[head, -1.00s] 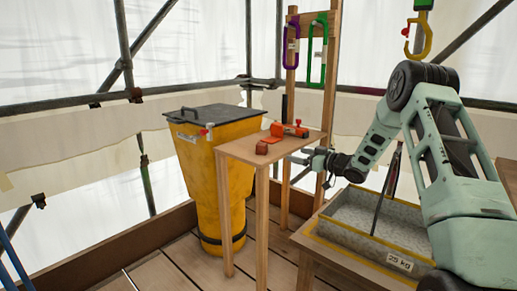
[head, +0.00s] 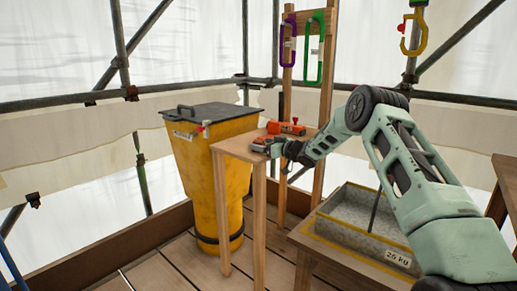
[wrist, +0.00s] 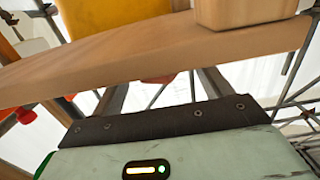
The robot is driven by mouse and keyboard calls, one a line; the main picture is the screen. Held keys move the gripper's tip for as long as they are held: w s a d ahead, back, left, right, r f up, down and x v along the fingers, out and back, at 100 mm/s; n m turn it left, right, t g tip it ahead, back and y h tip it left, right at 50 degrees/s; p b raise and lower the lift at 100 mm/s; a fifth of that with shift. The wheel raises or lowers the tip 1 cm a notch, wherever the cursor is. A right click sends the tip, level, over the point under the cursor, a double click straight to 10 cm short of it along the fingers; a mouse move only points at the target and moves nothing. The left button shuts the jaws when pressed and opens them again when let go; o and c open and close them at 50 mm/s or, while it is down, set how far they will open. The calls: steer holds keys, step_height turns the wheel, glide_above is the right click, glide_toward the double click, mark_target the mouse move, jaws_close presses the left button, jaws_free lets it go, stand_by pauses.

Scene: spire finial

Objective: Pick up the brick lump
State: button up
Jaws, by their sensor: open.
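The reddish-brown brick lump (head: 259,141) is on the small wooden table (head: 232,147) in the head view. It is mostly hidden by my gripper (head: 267,146), which is at the table's front right part, right at the lump. I cannot tell whether they touch.
A yellow bin (head: 215,185) with a dark lid stands at the left. A grey tray (head: 350,212) sits at the lower right. Purple and green carabiners (head: 315,45) hang behind.

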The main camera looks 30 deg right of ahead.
steer(key=shift+w+a, duration=0.15)
steer(key=shift+w, duration=0.5)
steer(key=c, duration=1.1)
steer(key=shift+r, duration=0.1)
